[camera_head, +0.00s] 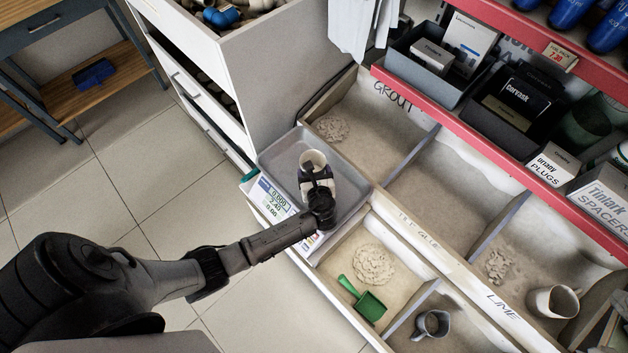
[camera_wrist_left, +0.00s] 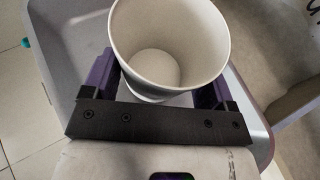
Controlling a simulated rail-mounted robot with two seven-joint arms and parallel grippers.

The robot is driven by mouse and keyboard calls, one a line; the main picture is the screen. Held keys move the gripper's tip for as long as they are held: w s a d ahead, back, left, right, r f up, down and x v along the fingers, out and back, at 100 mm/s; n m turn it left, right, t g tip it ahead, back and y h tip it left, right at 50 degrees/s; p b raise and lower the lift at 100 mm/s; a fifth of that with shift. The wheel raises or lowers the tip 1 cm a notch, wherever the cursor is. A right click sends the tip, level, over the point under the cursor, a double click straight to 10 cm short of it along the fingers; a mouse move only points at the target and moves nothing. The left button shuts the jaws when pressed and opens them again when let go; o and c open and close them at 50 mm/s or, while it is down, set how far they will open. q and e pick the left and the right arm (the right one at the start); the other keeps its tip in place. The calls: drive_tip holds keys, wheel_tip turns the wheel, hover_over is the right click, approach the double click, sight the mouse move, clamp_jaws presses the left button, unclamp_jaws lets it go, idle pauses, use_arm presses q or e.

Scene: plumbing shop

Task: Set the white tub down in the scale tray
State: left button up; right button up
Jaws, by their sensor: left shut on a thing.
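The white tub (camera_head: 313,160) is upright and empty, over the grey scale tray (camera_head: 348,196). My left gripper (camera_head: 316,178) is shut on the tub. In the left wrist view the tub (camera_wrist_left: 168,62) sits between the fingers of the left gripper (camera_wrist_left: 158,92), with the tray (camera_wrist_left: 62,22) around and beneath it. I cannot tell whether the tub's base touches the tray floor. The scale display (camera_head: 272,196) is partly lit, with small digits. My right gripper is not in view.
Sand-filled bins labelled grout (camera_head: 375,118) and lime lie right of the scale. A red-edged shelf (camera_head: 480,135) overhangs the bins. A white drawer cabinet (camera_head: 265,75) stands behind the scale.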

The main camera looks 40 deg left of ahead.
use_arm(q)
wheel_tip(320, 180, down, 4)
drive_tip(key=b, duration=0.2)
drive_tip(key=shift+f+b, duration=0.1)
drive_tip(key=shift+b, duration=0.25)
drive_tip(key=shift+f, duration=0.1)
drive_tip(key=o, duration=0.8)
drive_tip(key=shift+o, duration=0.2)
